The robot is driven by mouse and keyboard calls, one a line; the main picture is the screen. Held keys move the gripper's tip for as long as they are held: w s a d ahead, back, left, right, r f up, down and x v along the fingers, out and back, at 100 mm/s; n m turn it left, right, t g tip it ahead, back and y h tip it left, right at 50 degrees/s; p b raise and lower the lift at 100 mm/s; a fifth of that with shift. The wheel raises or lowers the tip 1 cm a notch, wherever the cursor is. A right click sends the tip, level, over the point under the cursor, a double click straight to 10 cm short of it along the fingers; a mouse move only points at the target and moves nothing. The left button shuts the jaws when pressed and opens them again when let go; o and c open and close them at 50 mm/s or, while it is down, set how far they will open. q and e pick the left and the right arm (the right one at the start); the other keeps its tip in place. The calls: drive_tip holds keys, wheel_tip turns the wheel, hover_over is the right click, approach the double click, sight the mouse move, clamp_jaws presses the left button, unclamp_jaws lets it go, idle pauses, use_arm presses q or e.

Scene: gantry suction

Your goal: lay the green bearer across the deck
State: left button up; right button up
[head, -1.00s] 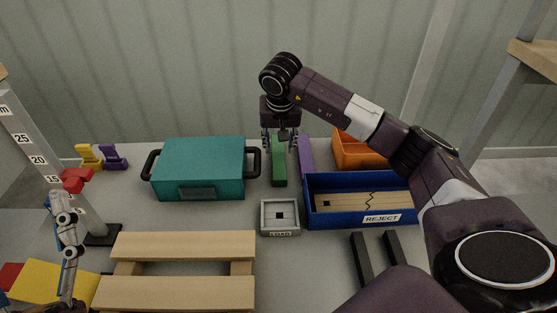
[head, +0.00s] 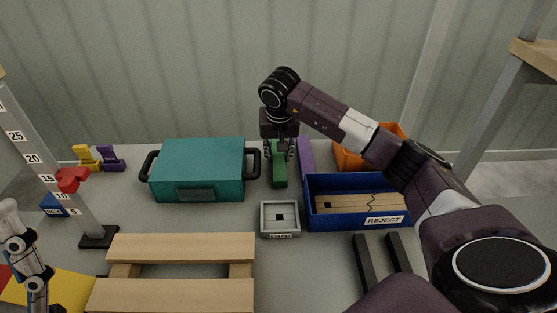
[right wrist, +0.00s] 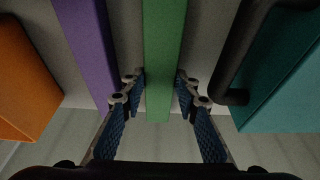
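The green bearer (head: 279,177) lies lengthwise on the table between the teal case and the purple bar. My right gripper (head: 280,153) is lowered over its far part, pointing down. In the right wrist view the fingers (right wrist: 161,80) are open, one on each side of the green bearer (right wrist: 164,45), with their tips close to its sides. I cannot tell whether they touch it. The deck of pale wooden boards (head: 180,246) lies at the front, left of centre. Part of my left gripper (head: 28,262) shows at the lower left edge; its opening is unclear.
A purple bar (head: 306,155) lies close to the bearer's right. The teal case (head: 200,168) stands left of it. The blue REJECT bin (head: 334,220), orange bin (head: 350,158), and grey LOAD tray (head: 280,232) are nearby. A scale post (head: 85,215) with a red slider stands left.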

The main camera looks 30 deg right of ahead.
drive_tip(key=c, duration=0.3)
drive_tip(key=shift+c, duration=0.2)
drive_tip(key=shift+r, duration=0.15)
